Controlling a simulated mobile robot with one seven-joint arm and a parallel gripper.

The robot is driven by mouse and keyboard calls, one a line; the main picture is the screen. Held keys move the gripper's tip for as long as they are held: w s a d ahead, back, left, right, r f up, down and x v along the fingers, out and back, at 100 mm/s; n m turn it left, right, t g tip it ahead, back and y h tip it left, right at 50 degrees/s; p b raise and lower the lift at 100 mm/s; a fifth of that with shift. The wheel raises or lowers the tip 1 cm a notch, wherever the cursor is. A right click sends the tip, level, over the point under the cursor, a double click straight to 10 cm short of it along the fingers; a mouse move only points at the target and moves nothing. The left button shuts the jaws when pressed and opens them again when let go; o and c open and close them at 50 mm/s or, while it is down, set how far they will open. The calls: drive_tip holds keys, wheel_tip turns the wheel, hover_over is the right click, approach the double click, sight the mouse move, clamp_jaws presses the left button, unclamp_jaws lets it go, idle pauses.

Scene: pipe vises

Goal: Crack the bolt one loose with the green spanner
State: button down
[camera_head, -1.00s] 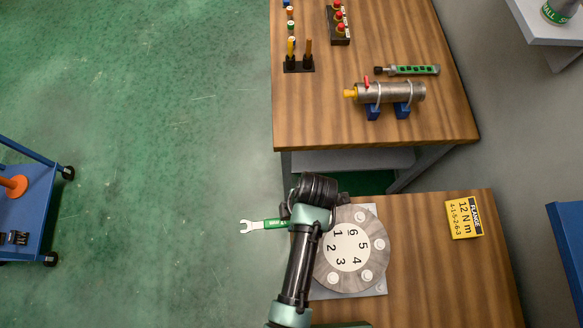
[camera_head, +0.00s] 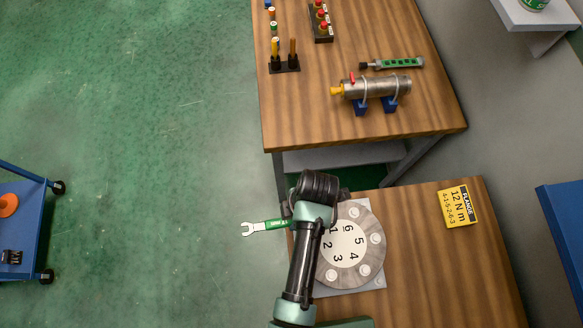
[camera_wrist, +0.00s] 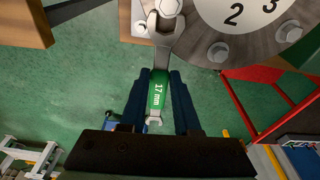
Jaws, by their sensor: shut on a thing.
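The green spanner (camera_head: 277,225), marked 17 mm in the wrist view (camera_wrist: 157,95), is held in my gripper (camera_wrist: 160,76), which is shut on its handle. In the wrist view its far open end lies at a hex bolt (camera_wrist: 168,7) on the flange rim; I cannot tell whether it is fully seated. Its other open end points back toward my wrist. The round grey flange (camera_head: 371,222) has a white face numbered 1 to 6. In the head view my arm covers the flange's left edge, hiding the bolt by number 1 and my gripper's fingertips.
A yellow sign (camera_head: 458,206) reading FLANGE 12 N m lies on the wooden table right of the flange. Another table (camera_head: 415,118) behind holds a clamped metal cylinder (camera_head: 378,87) and tools. A blue cart (camera_head: 22,235) stands far left. Green floor between is clear.

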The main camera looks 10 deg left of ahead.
drive_tip(key=shift+w+d, duration=0.35)
drive_tip(key=shift+d, duration=0.5)
idle(0.4)
drive_tip(key=shift+s+d+n, duration=0.1)
drive_tip(key=shift+s+n, duration=0.2)
drive_tip(key=shift+n, duration=0.3)
drive_tip(key=shift+s+d+n+p, duration=0.1)
drive_tip(key=shift+s+n+p, duration=0.15)
drive_tip(key=shift+n+p, duration=0.25)
drive_tip(key=shift+s+d+n, duration=0.2)
drive_tip(key=shift+n, duration=0.4)
